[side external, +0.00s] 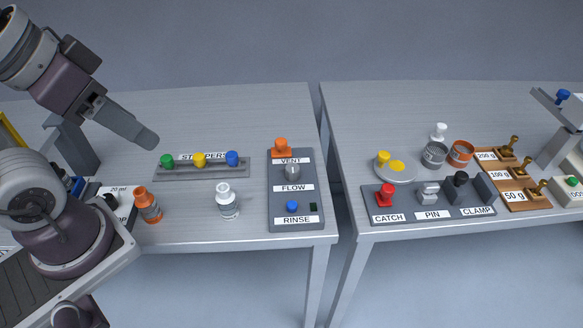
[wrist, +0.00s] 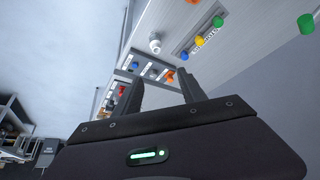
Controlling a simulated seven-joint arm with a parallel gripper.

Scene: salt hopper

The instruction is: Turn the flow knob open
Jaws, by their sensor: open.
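The flow knob (side external: 292,172) is a small grey knob above the FLOW label on a dark panel (side external: 274,222). The panel lies at the right front of the left table. An orange VENT knob (side external: 281,147) is behind it and a blue RINSE button (side external: 292,206) in front. My gripper (side external: 148,138) is up in the air at the left, well apart from the panel. In the wrist view its two fingers (wrist: 162,75) stand apart with nothing between them. The panel shows small and far off beyond the fingertips there, and I cannot make out the knob's setting.
A stopper rack (side external: 202,175), an orange-capped bottle (side external: 149,205) and a white bottle (side external: 227,201) stand left of the panel. A gap separates the right table, which holds a CATCH, PIN and CLAMP panel (side external: 410,216), a dish (side external: 397,175), cups and weights.

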